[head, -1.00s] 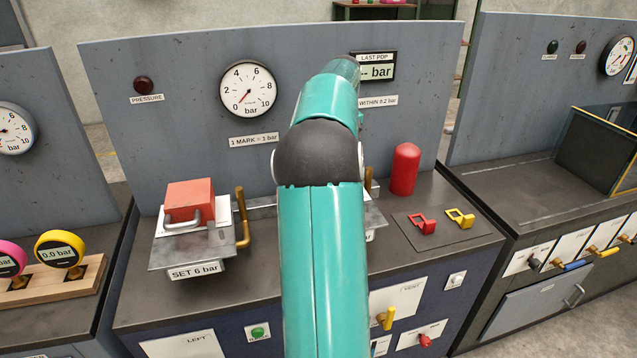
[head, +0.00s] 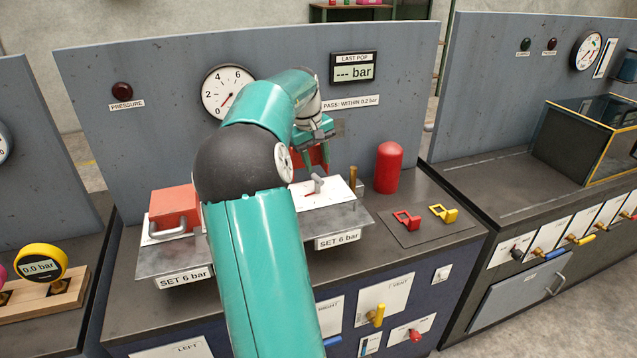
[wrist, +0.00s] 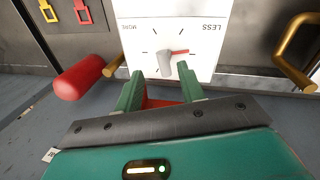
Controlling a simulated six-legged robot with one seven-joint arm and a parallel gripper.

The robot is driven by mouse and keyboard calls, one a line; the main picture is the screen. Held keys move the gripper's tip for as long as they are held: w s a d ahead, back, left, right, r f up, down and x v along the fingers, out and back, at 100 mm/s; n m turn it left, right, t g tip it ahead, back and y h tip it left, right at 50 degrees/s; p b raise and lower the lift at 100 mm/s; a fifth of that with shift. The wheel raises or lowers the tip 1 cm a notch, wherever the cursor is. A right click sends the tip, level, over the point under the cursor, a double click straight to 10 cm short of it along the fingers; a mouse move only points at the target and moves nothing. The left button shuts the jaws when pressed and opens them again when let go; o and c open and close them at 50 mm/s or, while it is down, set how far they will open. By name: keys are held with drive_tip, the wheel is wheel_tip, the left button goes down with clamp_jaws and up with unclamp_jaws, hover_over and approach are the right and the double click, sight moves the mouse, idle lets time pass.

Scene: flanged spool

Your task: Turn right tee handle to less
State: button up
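The right tee handle (head: 316,184) is a small grey handle standing on a white plate (head: 332,196) on the right SET 6 bar unit. In the wrist view the tee handle (wrist: 166,64) shows a red pointer, between the upside-down words MORE on the left and LESS on the right. My gripper (head: 322,160) is above the plate, close to the handle. In the wrist view my gripper (wrist: 160,88) has its green fingers apart, with the handle just beyond the tips and apart from them. A red piece shows between the fingers; I cannot tell what it is.
A red cylinder (head: 388,167) stands right of the unit; it also shows in the wrist view (wrist: 82,78). A brass pipe (wrist: 297,52) is at the wrist view's right. A red block (head: 174,208) covers the left unit. The pressure gauge (head: 222,98) is partly hidden by my arm.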

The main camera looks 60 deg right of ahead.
sight(320, 180)
drive_tip(key=f, duration=0.5)
drive_tip(key=d+f, duration=0.1)
drive_tip(key=f, duration=0.2)
drive_tip(key=shift+s+f, duration=0.1)
drive_tip(key=shift+s, duration=0.1)
drive_tip(key=shift+d, duration=0.1)
clamp_jaws()
